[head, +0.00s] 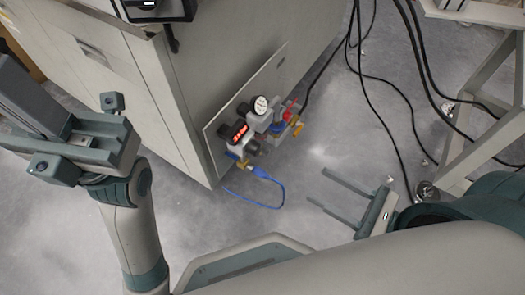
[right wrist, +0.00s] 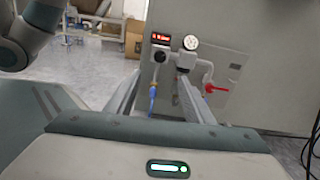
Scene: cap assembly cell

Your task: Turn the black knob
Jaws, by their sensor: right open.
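The black knob (right wrist: 160,57) sits below a red-lit display on the cabinet panel in the right wrist view. In the head view, dark round parts (head: 253,147) show beside the display, and I cannot tell clearly which is the knob. My right gripper (head: 315,185) is open and empty, its two fingers pointing toward the panel. It is apart from the knob, with floor showing between. In the right wrist view, its fingers (right wrist: 159,80) reach up on either side below the knob. My left gripper (head: 75,145) is at the left, away from the panel; its opening is unclear.
A round white gauge (head: 260,105), a red display (head: 239,131) and a red handle (right wrist: 217,88) sit around the knob. A blue hose (head: 258,205) hangs below. Black cables (head: 372,110) and a metal frame (head: 480,120) stand at right.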

